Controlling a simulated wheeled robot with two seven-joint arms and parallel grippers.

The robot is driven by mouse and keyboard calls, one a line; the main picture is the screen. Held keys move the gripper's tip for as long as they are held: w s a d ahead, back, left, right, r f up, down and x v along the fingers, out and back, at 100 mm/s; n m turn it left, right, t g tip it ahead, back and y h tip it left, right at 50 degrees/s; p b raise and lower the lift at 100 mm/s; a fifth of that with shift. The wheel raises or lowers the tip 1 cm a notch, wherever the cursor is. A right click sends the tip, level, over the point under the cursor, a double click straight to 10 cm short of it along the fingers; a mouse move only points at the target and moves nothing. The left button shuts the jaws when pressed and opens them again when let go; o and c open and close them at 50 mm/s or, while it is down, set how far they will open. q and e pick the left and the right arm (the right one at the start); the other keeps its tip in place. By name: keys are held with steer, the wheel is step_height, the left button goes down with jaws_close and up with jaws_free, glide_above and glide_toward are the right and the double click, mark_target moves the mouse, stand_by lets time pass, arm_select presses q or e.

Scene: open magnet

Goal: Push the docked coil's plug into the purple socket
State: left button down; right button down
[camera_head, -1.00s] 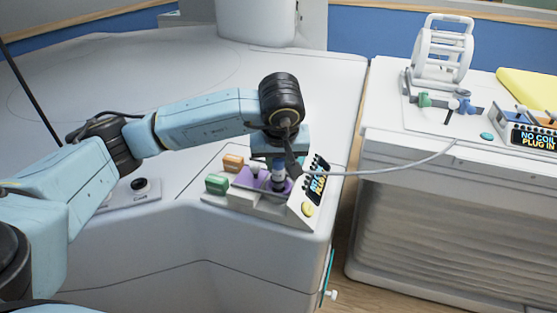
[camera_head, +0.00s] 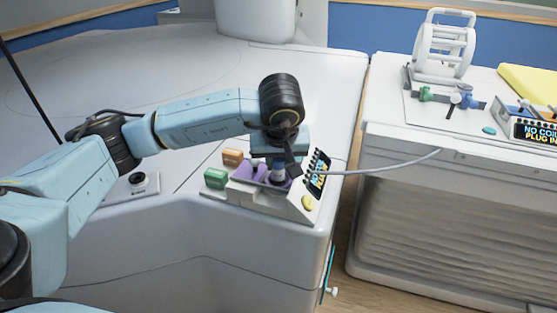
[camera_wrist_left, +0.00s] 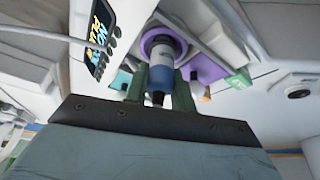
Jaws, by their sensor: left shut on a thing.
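My left gripper (camera_head: 281,172) is shut on the plug (camera_head: 277,170), a white cylinder with a blue band. In the left wrist view the plug (camera_wrist_left: 163,62) stands between the two fingers, with its far end at the round purple socket (camera_wrist_left: 157,37). The purple ring surrounds that end; how deep it sits is hidden. In the head view the purple socket (camera_head: 280,184) shows just under the plug. The white cage-shaped coil (camera_head: 444,48) stands on the right bench. A grey cable (camera_head: 385,168) runs from near the plug towards that bench. My right gripper is not in view.
Green (camera_head: 215,179) and orange (camera_head: 232,157) blocks sit left of the purple socket. A small screen (camera_head: 318,178) and a yellow button (camera_head: 308,203) are on its right. A gap separates the white table (camera_head: 120,85) from the right bench (camera_head: 400,140).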

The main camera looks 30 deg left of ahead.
arm_select(q)
steer(key=shift+f, duration=0.15)
steer(key=c, duration=1.1)
jaws_free()
steer(key=p+v, duration=0.2)
steer(key=v, duration=1.1)
steer(key=shift+r+p, duration=0.25)
steer(key=shift+p, duration=0.1)
